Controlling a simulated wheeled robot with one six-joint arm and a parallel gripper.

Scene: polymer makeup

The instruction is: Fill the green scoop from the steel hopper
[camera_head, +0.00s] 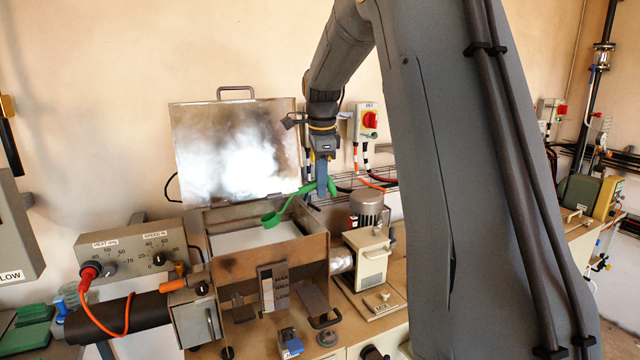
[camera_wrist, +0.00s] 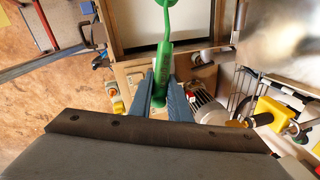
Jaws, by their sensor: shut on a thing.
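The green scoop (camera_head: 271,219) is held by my gripper (camera_head: 322,180) above the right part of the steel hopper (camera_head: 262,263). Its bowl hangs lower left, over the hopper's opening. In the wrist view my gripper (camera_wrist: 172,100) is shut on the handle of the green scoop (camera_wrist: 163,62), and the bowl is partly cut off at the top edge. The hopper (camera_wrist: 127,40) is open, with pale material inside. Its lid (camera_head: 235,150) stands raised behind it. I cannot tell whether the scoop holds anything.
A control box (camera_head: 133,249) with dials stands left of the hopper. A motor (camera_head: 369,208) and a cream box (camera_head: 369,258) are close on the right. A switch box with a red knob (camera_head: 369,120) is on the wall behind my gripper.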

